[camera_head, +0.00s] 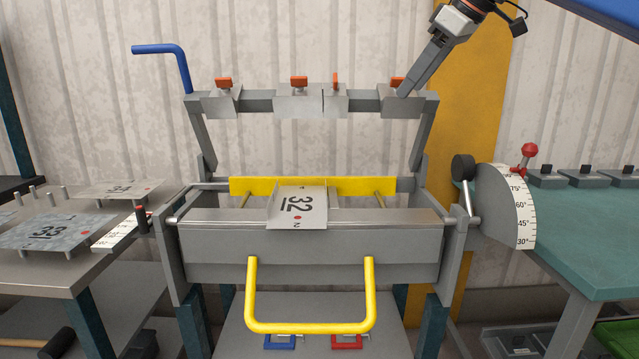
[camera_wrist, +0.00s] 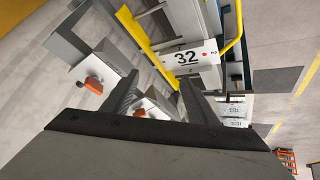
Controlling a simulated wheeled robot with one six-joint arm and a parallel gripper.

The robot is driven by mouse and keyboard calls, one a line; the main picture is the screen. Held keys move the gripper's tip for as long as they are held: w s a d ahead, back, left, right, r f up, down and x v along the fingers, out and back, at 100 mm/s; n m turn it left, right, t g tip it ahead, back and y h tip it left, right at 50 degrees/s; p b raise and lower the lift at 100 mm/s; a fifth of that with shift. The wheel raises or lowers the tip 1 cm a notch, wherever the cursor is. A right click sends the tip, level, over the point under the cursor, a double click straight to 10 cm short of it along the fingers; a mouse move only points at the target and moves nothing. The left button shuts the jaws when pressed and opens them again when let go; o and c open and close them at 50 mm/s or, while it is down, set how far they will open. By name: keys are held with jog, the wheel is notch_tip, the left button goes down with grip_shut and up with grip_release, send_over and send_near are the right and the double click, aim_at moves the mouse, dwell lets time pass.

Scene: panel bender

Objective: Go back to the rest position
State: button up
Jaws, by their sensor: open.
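A sheet panel marked 32 (camera_head: 299,205) lies on the bender bed against the yellow back stop (camera_head: 352,185). It also shows in the wrist view (camera_wrist: 190,57).
A left table (camera_head: 75,280) holds panels on pins, including one marked 33 (camera_head: 45,231). A blue lever (camera_head: 170,49) rises at the beam's left end. A yellow handle (camera_head: 310,327) juts out in front. An angle dial (camera_head: 510,207) and teal table (camera_head: 570,240) stand right.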

jog(key=s+d+f+m+h, duration=0.1)
jog(key=s+d+f+m, duration=0.2)
jog(key=s+f, duration=0.6)
jog(key=s+d+f+m+h, duration=0.2)
jog(key=s+f, duration=0.8)
jog(key=f, duration=1.1)
jog(key=s+d+f+m+g+h, duration=0.1)
jog(key=s+d+f+m, duration=0.3)
jog(key=s+f, duration=0.6)
notch_tip(320, 180, down, 6)
jog(key=shift+d+r+m+h, duration=0.15)
jog(key=shift+m+h, duration=0.25)
jog(key=shift+m, duration=0.7)
